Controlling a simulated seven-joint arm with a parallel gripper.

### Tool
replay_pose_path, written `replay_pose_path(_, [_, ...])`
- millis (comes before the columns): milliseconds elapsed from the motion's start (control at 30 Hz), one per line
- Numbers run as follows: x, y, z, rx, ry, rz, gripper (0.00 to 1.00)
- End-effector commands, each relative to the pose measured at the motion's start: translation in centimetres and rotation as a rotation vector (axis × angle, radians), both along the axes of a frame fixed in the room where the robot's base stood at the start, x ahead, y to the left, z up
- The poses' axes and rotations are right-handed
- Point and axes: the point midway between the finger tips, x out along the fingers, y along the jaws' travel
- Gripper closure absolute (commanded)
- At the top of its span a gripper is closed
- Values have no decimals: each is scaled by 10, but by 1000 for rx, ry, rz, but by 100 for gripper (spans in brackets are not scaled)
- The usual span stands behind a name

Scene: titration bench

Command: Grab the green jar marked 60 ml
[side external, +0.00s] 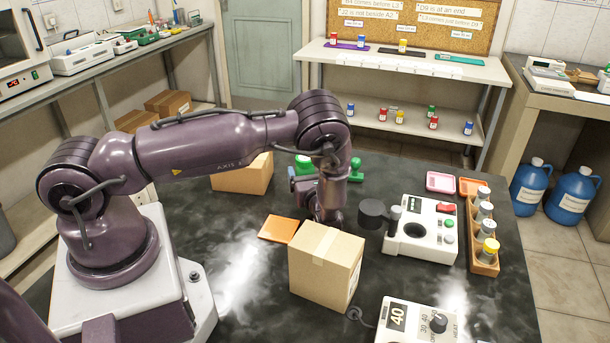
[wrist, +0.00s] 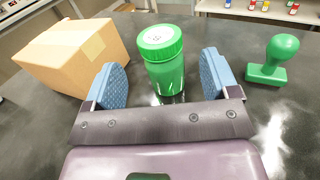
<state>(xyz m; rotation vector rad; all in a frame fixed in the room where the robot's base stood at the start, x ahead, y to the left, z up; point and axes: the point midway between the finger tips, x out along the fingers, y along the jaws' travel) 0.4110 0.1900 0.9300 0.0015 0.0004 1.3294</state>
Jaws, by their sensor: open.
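The green jar (wrist: 166,72) stands upright on the dark bench in the wrist view, with a green lid bearing a pale label whose writing is too small to read. My gripper (wrist: 169,75) is open, its two blue pads on either side of the jar, with visible gaps between pads and jar. In the side external view the jar's green lid (side external: 303,162) shows behind my arm; most of the jar is hidden there by my wrist and gripper.
A cardboard box (wrist: 75,55) stands left of the jar, and a green stamp (wrist: 268,62) stands to the right in the wrist view. Another box (side external: 326,265) is near my gripper in the side view. A white device (side external: 425,228) and vial rack (side external: 484,262) stand further right.

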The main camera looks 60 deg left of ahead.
Motion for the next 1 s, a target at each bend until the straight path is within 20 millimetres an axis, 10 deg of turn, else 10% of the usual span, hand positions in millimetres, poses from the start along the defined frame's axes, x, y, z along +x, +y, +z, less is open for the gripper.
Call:
replay_pose_path(633, [13, 51, 4, 0, -1, 2, 19])
replay_pose_path(867, [13, 50, 4, -1, -1, 2, 70])
replay_pose_path(1000, [13, 50, 4, 0, -1, 3, 74])
